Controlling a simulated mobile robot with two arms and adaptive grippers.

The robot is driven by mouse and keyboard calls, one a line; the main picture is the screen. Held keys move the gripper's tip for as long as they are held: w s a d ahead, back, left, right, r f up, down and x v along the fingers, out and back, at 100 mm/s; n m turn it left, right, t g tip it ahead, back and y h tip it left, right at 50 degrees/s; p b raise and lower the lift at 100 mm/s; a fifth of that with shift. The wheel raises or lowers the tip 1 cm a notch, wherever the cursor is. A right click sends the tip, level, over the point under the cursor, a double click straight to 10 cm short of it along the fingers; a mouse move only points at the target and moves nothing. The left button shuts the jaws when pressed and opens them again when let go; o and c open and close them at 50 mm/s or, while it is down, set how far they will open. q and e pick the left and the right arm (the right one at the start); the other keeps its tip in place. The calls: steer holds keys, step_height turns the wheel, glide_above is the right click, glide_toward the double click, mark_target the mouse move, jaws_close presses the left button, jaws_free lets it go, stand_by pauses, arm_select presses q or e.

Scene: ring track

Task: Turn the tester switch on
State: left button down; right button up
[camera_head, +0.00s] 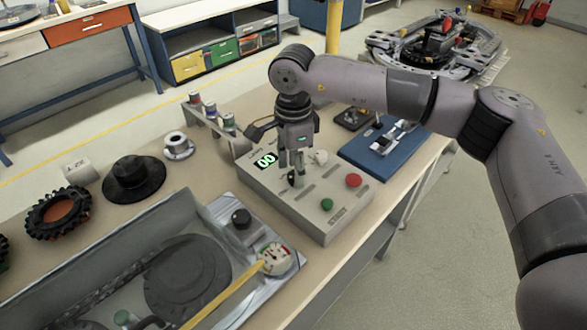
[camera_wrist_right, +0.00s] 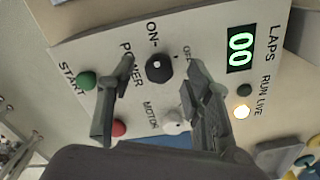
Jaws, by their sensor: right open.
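The tester (camera_head: 318,222) is a light grey box on the bench with a green "00" display (camera_head: 265,161). Its black round power switch (camera_wrist_right: 159,68) lies between the ON and OFF labels in the right wrist view. I cannot tell which label it points to. My right gripper (camera_head: 292,180) points down over the panel, open. In the right wrist view its two fingers (camera_wrist_right: 160,64) stand on either side of the switch, with gaps showing. I cannot tell how far down they reach. My left gripper is not in view.
The panel also has a white motor knob (camera_wrist_right: 174,123), a green start button (camera_wrist_right: 87,80), a red button (camera_head: 353,180) and a lit lamp (camera_wrist_right: 242,111). A blue board (camera_head: 384,153) lies behind it. A grey tray (camera_head: 107,262) stands at left.

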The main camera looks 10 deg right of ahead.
step_height(320, 180, up, 11)
stand_by(0.3)
stand_by(0.4)
